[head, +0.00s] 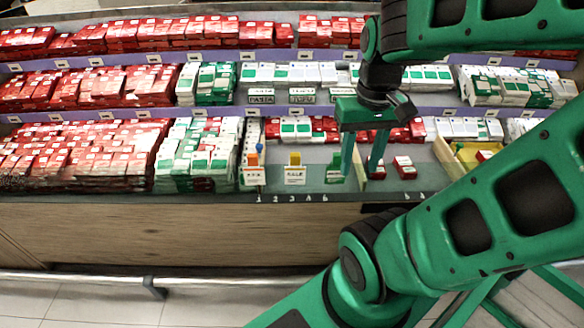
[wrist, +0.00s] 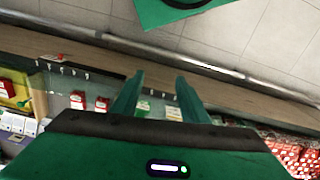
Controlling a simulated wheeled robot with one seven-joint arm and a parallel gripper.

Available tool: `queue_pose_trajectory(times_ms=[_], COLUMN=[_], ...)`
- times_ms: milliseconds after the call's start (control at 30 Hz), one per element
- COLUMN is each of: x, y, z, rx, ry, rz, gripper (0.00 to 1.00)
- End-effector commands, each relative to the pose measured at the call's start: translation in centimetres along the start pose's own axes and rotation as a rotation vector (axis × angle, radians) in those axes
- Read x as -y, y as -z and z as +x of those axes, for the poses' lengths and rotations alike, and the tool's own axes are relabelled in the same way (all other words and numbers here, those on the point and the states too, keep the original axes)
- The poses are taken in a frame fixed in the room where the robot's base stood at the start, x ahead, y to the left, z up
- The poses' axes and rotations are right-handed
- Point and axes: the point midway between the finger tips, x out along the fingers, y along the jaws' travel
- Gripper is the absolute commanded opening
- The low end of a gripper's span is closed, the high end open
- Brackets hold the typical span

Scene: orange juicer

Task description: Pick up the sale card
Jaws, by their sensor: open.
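Three small white cards on coloured clip stands line the front of the grey counter in the head view: an orange-topped card (head: 254,175), a yellow-topped card (head: 294,174) and a green one (head: 335,172). The lettering is small; the yellow-topped card seems to read SALE, but I cannot be sure. My gripper (head: 361,172) points down, open and empty, just right of the green card. Its left finger is close to that card; I cannot tell whether they touch. In the wrist view, pale cards show between and beside my gripper's fingers (wrist: 160,82), partly hidden.
Two small red boxes (head: 404,167) lie right of my gripper. A yellow bin (head: 466,156) stands farther right. Stacked red and white boxes (head: 90,150) fill the left, with shelves (head: 230,110) behind. A metal rail (head: 80,279) runs before the wooden counter front (head: 150,228).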

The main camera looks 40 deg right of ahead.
Motion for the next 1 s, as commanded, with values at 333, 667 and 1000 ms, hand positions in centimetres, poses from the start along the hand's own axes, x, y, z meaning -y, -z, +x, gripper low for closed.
queue_pose_trajectory(times_ms=[333,667,1000], x=[2.8,7.4,9.7], y=[11.5,21.6,25.1], z=[1.5,6.6,10.0], rx=[0.012,0.011,-0.001], ry=[-0.040,-0.021,0.001], rz=[-0.595,-1.201,-1.443], gripper=[0.41,0.41,0.41])
